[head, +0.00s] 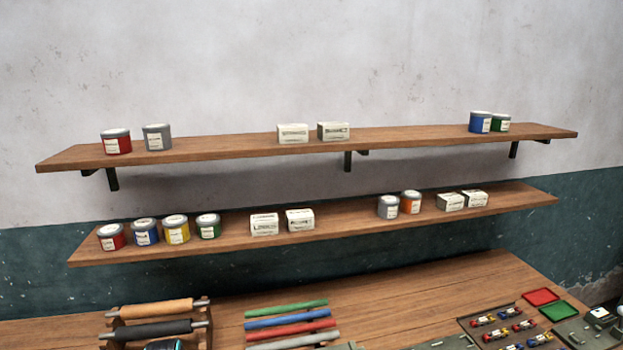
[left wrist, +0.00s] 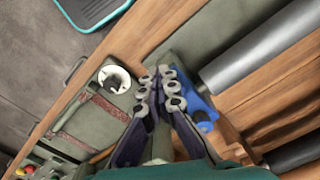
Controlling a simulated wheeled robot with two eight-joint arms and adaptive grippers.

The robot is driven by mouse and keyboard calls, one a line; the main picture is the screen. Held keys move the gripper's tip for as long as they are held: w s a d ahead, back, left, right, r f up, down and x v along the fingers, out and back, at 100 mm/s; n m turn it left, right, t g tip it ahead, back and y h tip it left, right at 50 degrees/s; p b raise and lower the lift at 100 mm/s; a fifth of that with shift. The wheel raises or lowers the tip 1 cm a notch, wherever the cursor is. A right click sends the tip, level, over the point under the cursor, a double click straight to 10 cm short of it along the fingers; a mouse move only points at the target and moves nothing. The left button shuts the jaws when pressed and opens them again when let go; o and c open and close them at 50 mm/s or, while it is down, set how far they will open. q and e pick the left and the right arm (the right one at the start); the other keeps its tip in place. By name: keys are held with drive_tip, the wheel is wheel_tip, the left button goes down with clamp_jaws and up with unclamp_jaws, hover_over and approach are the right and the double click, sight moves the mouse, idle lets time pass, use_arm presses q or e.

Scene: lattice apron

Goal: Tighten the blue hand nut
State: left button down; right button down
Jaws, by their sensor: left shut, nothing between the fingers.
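The blue hand nut (left wrist: 203,108) shows in the left wrist view, just right of my left gripper's fingers and partly hidden behind them. It sits by a grey-green metal part near the end of a grey roller. My left gripper (left wrist: 165,82) is shut with its fingertips together and empty. The fingers are beside the nut in the picture; whether they touch it I cannot tell. Neither gripper can be made out in the head view, and the nut is not seen there.
In the left wrist view, a grey roller (left wrist: 262,58) lies at right and a grey-green box with a white round fitting (left wrist: 115,79) at left. The head view shows two rollers on a rack (head: 150,310), coloured rods (head: 288,322), a parts tray (head: 466,324) and two wall shelves.

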use_arm(q)
drive_tip(key=shift+w+a+f+b, duration=0.1)
drive_tip(key=shift+a+b, duration=0.3)
drive_tip(key=shift+a, duration=0.1)
drive_tip(key=shift+w+a+b, duration=0.25)
drive_tip(key=shift+a+b, duration=0.15)
drive_tip(key=shift+a, duration=0.3)
drive_tip(key=shift+s+a, duration=0.2)
drive_tip(key=shift+a, duration=0.05)
wheel_tip(320, 180, up, 6)
drive_tip(key=p, duration=0.4)
idle(0.4)
